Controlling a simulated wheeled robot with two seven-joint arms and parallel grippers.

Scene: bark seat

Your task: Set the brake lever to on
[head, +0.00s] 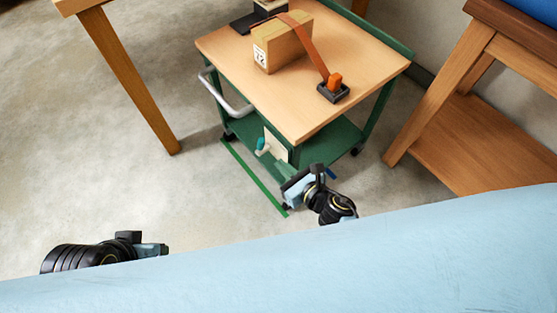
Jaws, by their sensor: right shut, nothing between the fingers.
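The brake lever (261,147), with a teal grip and a pale end, shows low at the front of the green trolley (288,152), beside a cream plate (275,144). I cannot read its on or off setting from here. My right gripper (287,178) is shut and empty, just below and right of the lever near the trolley's front corner. A small gap seems to separate it from the lever. My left gripper (153,250) is low at the left, far from the trolley; its jaw opening cannot be made out.
The trolley's wooden top (235,52) carries a cardboard box (281,47) under an orange strap (314,53) and a dark buckle block (333,91). A green floor line (252,177) runs left of the trolley. Wooden table legs (128,80) stand left, a wooden bench (480,140) right.

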